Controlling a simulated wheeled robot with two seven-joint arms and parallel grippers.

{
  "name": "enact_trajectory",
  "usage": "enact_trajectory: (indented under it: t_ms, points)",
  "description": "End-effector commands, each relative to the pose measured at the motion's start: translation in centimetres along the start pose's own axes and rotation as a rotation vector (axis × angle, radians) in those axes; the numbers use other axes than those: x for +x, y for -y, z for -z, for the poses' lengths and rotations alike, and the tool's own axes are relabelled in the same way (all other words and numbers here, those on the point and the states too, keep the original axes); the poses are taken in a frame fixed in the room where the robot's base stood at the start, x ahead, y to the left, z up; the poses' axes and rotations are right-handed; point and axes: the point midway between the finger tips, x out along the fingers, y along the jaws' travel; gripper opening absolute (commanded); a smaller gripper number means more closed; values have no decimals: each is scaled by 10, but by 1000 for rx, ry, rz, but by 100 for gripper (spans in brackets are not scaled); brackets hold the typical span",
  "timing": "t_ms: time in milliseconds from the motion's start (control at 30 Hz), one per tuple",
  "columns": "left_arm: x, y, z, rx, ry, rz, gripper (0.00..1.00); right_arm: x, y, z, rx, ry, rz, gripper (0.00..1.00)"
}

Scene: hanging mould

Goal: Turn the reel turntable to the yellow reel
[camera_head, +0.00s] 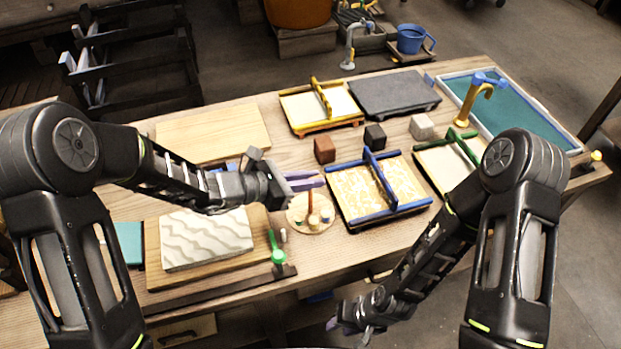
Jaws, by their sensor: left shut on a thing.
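The reel turntable (322,224) is a small round wooden disc near the middle of the table. Small coloured reels stand around its reddish-brown upright post (311,203). I cannot tell for sure which reel is yellow. My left gripper (316,180) reaches in from the left over the disc. Its purple fingers are shut at the top of the post, hiding that end. My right gripper (333,325) hangs low in front of the table's front edge, away from the turntable; its fingers are too small to read.
A blue-framed tray (431,205) stands close to the right of the turntable. A green-handled tool (276,250) and a white wavy mould (205,240) lie to the left. Brown (324,150), black and grey blocks stand behind. Table front edge is below the turntable.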

Motion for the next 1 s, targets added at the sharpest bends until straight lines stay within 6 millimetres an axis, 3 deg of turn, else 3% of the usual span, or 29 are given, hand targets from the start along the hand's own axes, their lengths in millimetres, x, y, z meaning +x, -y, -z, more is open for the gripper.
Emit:
enact_trajectory:
  t_ms: [467,1000]
  points:
    - [-1,-1,0,23,-1,53,0,-4,1,0,1,1,-1,32]
    - [1,-2,2,174,0,414,0,-8,2,-1,3,3,-4,32]
